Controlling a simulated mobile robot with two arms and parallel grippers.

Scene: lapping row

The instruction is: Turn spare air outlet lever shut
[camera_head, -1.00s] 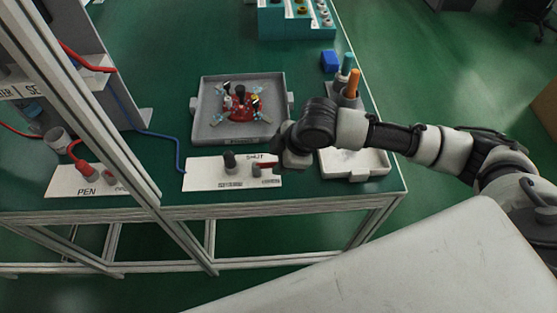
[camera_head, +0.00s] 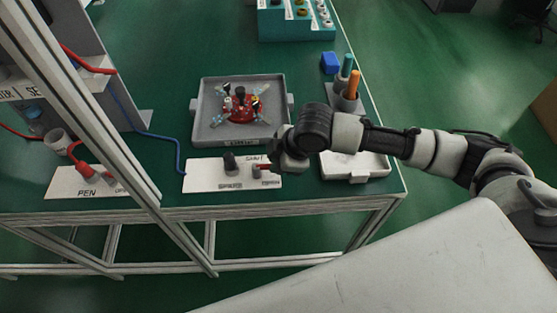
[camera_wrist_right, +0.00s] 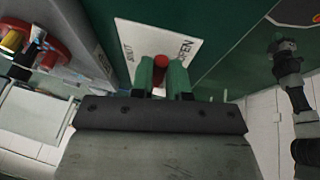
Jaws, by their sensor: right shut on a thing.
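The white plate of the spare air outlet (camera_head: 205,176) lies near the table's front edge. It bears a dark upright fitting (camera_head: 229,162) and a small valve with a red lever (camera_head: 263,168). My right gripper (camera_head: 274,168) reaches in from the right and is shut on the lever. In the right wrist view, the red lever end (camera_wrist_right: 161,62) shows between the green fingers of the gripper (camera_wrist_right: 162,72). There, the SHUT print is left of the fingers and OPEN is right. The fingers hide much of the valve. My left gripper is out of view.
A grey tray (camera_head: 203,131) with a red part stands behind the plate. A white tray (camera_head: 372,174) and a cup with two handles (camera_head: 346,101) are to the right. Another plate with red fittings (camera_head: 66,183) lies left, behind a metal post (camera_head: 110,135).

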